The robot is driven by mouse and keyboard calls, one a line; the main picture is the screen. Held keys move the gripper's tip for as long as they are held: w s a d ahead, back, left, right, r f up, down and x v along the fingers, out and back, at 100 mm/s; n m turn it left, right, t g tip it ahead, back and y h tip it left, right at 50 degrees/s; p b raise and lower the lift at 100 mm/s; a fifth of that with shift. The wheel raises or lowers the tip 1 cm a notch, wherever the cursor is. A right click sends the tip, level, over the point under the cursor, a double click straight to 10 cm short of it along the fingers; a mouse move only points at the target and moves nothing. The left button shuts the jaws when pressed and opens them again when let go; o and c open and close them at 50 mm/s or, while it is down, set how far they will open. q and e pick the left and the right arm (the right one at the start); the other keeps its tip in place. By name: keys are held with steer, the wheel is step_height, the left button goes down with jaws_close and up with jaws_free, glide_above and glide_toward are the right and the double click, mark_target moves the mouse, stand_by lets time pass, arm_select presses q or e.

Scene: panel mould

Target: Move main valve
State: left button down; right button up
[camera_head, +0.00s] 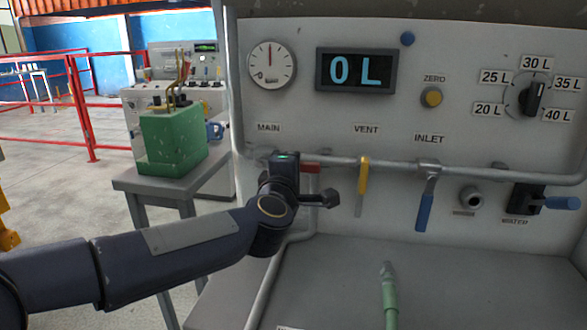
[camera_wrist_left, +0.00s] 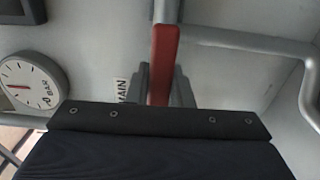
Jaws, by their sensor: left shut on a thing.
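My left arm comes in from the left and covers much of the valve in the head view. In the left wrist view the red handle (camera_wrist_left: 164,55) stands between the two grey fingers (camera_wrist_left: 162,86), which are shut on it. The valve body is mostly hidden. My right gripper is not in view.
A yellow vent lever (camera_head: 362,175) and a blue inlet lever (camera_head: 426,200) hang from the pipe to the right. The gauge (camera_head: 271,64) needle points up, and the display (camera_head: 356,71) reads 0 L.

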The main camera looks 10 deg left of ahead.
arm_select(q)
steer(key=shift+r, duration=0.15)
steer(key=c, duration=1.3)
jaws_free()
steer(key=shift+s, duration=0.1)
steer(key=s, duration=0.7)
steer(key=shift+s+a, duration=0.15)
steer(key=shift+s, duration=0.2)
